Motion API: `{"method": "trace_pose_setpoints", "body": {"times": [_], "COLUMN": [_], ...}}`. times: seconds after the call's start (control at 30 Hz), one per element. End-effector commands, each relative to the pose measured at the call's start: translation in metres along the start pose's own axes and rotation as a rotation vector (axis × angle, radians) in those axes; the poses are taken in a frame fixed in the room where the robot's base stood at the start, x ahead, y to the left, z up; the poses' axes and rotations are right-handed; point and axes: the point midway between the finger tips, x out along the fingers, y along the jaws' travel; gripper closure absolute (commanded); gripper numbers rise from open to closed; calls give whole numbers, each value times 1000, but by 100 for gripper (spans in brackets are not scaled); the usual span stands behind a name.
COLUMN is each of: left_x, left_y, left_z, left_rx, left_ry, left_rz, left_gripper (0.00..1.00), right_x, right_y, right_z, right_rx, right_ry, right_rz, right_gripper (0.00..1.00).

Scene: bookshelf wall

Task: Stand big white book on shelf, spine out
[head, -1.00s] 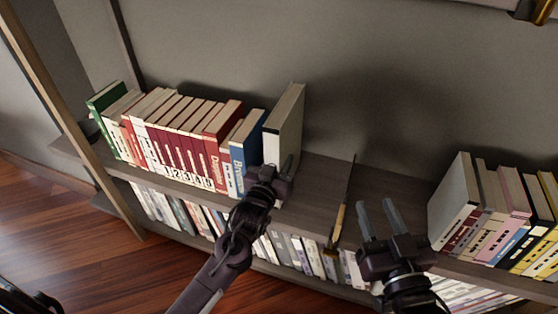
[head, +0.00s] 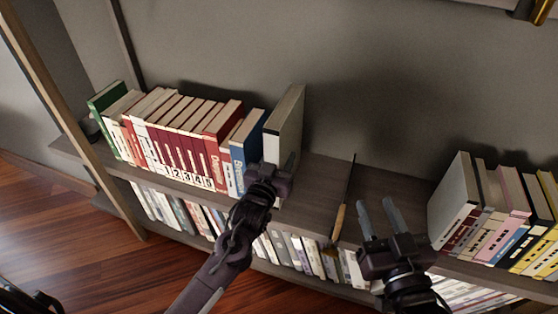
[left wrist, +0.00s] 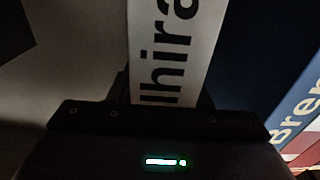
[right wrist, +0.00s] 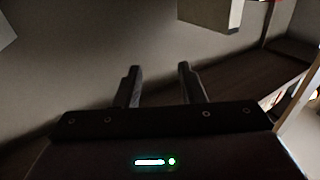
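The big white book (head: 286,126) stands upright on the upper shelf (head: 325,180), at the right end of the left row, beside a blue book (head: 247,143). Its white spine with black lettering faces out and fills the middle of the left wrist view (left wrist: 178,50). My left gripper (head: 279,168) is at the lower part of the spine, with its fingers on either side of the book. Whether they press on it is unclear in the dark view. My right gripper (head: 378,215) is open and empty in front of the shelf; its two spread fingers also show in the right wrist view (right wrist: 158,85).
A thin upright divider or bookend (head: 342,205) stands on the shelf right of the white book. Bare shelf lies around it, up to another row of books (head: 490,215) at the right. A lower shelf holds more books (head: 300,252).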

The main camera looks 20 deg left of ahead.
Motion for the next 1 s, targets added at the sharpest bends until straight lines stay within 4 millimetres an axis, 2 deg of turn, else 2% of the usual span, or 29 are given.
{"method": "trace_pose_setpoints", "body": {"times": [0.03,0.1,0.27,0.3,0.5,0.77,1.0], "left_x": [-1,-1,-1,-3,-5,-33,-62], "left_y": [0,0,0,0,0,0,0], "left_z": [3,4,7,17,14,10,7], "left_rx": [0,1,1,4,3,2,2], "left_ry": [-7,-10,-16,-39,-33,-27,-22], "left_rz": [0,0,0,1,1,0,0], "left_gripper": [49,40,40,40,40,40,40], "right_x": [0,0,0,0,0,-13,-35], "right_y": [0,0,0,0,0,-4,-9], "right_z": [-1,-2,-2,-1,-4,53,101], "right_rx": [-1,-1,1,2,5,17,28], "right_ry": [3,5,5,5,15,-245,-483], "right_rz": [0,0,1,1,3,-2,-10], "right_gripper": [64,64,64,64,64,64,64]}}
